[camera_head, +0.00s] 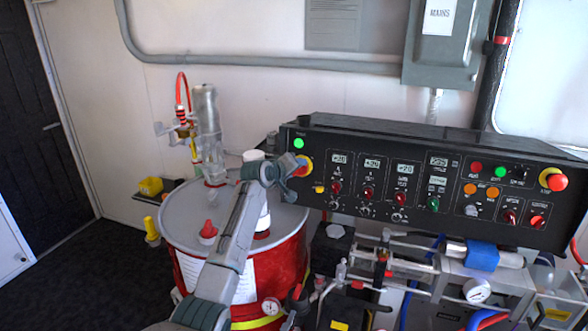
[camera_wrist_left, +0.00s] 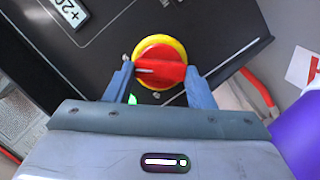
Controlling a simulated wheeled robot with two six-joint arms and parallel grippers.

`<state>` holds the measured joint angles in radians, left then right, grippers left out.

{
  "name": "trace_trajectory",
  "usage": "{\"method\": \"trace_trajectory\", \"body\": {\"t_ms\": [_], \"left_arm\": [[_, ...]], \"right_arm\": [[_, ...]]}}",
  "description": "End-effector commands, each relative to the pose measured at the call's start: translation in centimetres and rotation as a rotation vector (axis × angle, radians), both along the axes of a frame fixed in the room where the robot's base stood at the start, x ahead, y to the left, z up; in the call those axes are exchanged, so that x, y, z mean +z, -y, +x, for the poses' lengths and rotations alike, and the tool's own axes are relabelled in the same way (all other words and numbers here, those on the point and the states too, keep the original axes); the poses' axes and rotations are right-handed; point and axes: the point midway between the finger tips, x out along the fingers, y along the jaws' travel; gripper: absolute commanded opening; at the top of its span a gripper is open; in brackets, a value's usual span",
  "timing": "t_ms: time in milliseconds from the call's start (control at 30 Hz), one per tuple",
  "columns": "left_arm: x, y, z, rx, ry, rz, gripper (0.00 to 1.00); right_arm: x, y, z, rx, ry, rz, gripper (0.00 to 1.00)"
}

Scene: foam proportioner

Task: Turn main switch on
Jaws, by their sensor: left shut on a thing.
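The main switch (camera_head: 305,162) is a red rotary knob on a yellow ring at the left end of the black control panel. My left gripper (camera_head: 293,171) is at the switch and partly covers it in the head view. In the left wrist view, the red knob (camera_wrist_left: 158,70) sits between the two blue-grey fingers of my left gripper (camera_wrist_left: 161,84), shut on it. The knob's red grip bar runs across from finger to finger. A green light (camera_head: 298,143) glows on the panel just above the switch. My right gripper is not in view.
The control panel (camera_head: 450,152) carries lit displays, knobs and another red button (camera_head: 556,181) at its far right. A red drum (camera_head: 290,262) with a grey lid stands below my left arm. Pipes and gauges (camera_head: 477,290) fill the space under the panel.

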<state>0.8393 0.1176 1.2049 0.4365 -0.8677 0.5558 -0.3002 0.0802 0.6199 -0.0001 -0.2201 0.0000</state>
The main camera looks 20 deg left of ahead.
Motion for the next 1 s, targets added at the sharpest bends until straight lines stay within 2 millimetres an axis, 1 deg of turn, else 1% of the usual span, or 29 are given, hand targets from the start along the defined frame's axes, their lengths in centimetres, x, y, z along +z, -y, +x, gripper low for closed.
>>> {"method": "trace_trajectory", "body": {"t_ms": [300,667,700,800,1000], "left_arm": [[-0.10,0.05,-0.02,-0.011,-0.001,0.059,0.26],[-0.12,0.03,-0.02,-0.012,-0.001,0.063,0.26],[-0.12,0.03,-0.02,-0.012,-0.001,0.063,0.53],[-0.10,0.02,-0.01,-0.012,-0.001,0.063,0.71],[-0.02,0.02,0.00,-0.012,0.001,0.061,0.71]], "right_arm": [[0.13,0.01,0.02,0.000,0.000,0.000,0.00],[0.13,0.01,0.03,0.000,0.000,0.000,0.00],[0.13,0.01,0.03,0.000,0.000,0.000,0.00],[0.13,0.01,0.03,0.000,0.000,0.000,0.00],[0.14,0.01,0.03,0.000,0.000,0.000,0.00]]}}
